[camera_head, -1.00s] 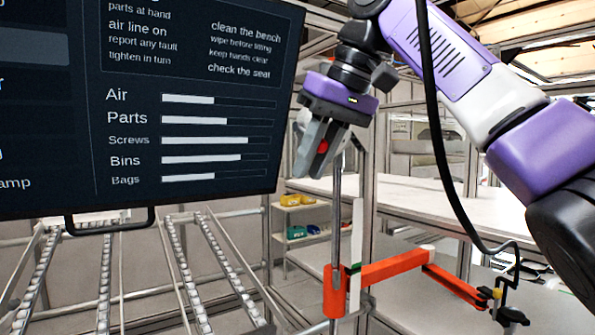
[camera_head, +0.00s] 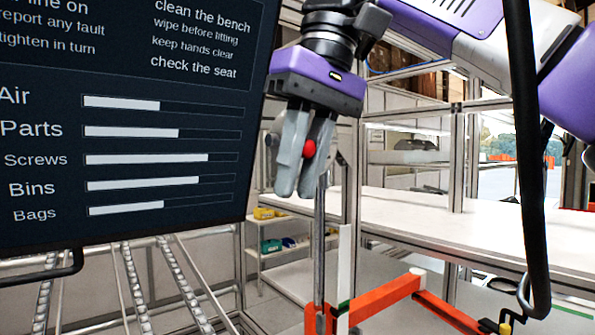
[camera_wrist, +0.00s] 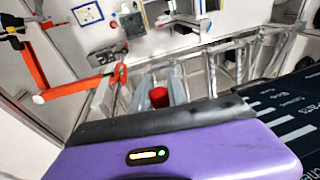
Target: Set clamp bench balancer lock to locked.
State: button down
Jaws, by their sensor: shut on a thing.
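My gripper (camera_head: 295,192) points down in the head view, with its grey fingers closed around a small red knob (camera_head: 309,148). The red knob also shows between the fingers in the wrist view (camera_wrist: 159,97). I take it to be the balancer lock's handle; whether it stands at locked cannot be read. A grey vertical rod (camera_head: 320,240) runs down just below and right of the fingertips to an orange jointed arm (camera_head: 385,297). The orange arm also shows at the left of the wrist view (camera_wrist: 70,88). The fingers hide the knob's mounting.
A large dark screen (camera_head: 120,130) stands close on the left of my gripper. A white bench top (camera_head: 430,215) and metal frame posts (camera_head: 457,160) lie to the right. A black cable (camera_head: 525,130) hangs at the right. Roller rails (camera_head: 135,285) are below the screen.

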jog(key=shift+r, duration=0.1)
jog(key=c, duration=1.3)
grip_release()
jog(key=shift+w+f, duration=0.15)
jog(key=shift+f, duration=0.05)
